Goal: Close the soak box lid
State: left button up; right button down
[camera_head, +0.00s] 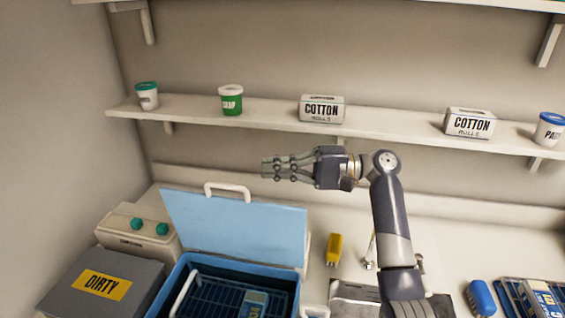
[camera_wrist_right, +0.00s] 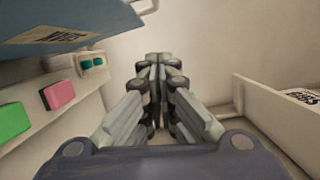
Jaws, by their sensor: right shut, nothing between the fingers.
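The soak box (camera_head: 180,275) is blue and stands at the lower left in the head view, with its light blue lid (camera_head: 235,225) raised open. A white handle (camera_head: 228,188) sits on the lid's top edge. Inside the box are a dark basket (camera_head: 210,287) and a pale blue item. My left gripper is not in view.
A grey box marked DIRTY (camera_head: 105,285) and a device with teal knobs (camera_head: 138,235) stand left of the soak box. A yellow item (camera_head: 334,249) and a metal tray (camera_head: 352,296) lie to its right. A shelf (camera_head: 270,118) with tubs and cotton boxes runs behind.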

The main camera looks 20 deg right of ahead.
jog(key=s+a+p, duration=0.1)
jog(key=a+p, duration=0.3)
jog(key=a, duration=0.3)
jog(key=shift+a+r+p, duration=0.25)
jog(key=shift+p, duration=0.05)
